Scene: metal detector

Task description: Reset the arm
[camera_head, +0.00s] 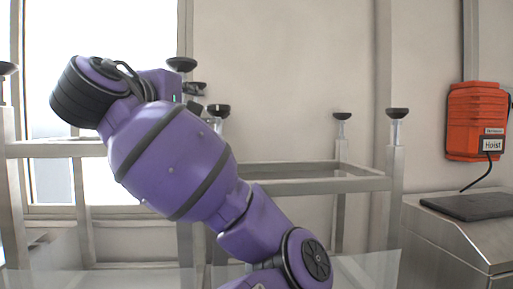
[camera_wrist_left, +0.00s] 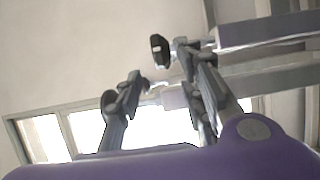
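My purple left arm fills the left and middle of the head view, bent with its elbow end at the upper left. Small dark parts of my left gripper (camera_head: 196,97) show just past the arm, mostly hidden by it. In the left wrist view, the two grey fingers of my left gripper (camera_wrist_left: 162,78) stand apart with a clear gap and nothing between them. My right gripper is in neither view.
A pale metal frame (camera_head: 290,187) with black round feet pointing up stands behind the arm. An orange box (camera_head: 476,122) labelled "Hoist" hangs on the right wall. Below it is a metal cabinet (camera_head: 440,235) with a dark flat pad (camera_head: 470,206) on top. A bright window is at left.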

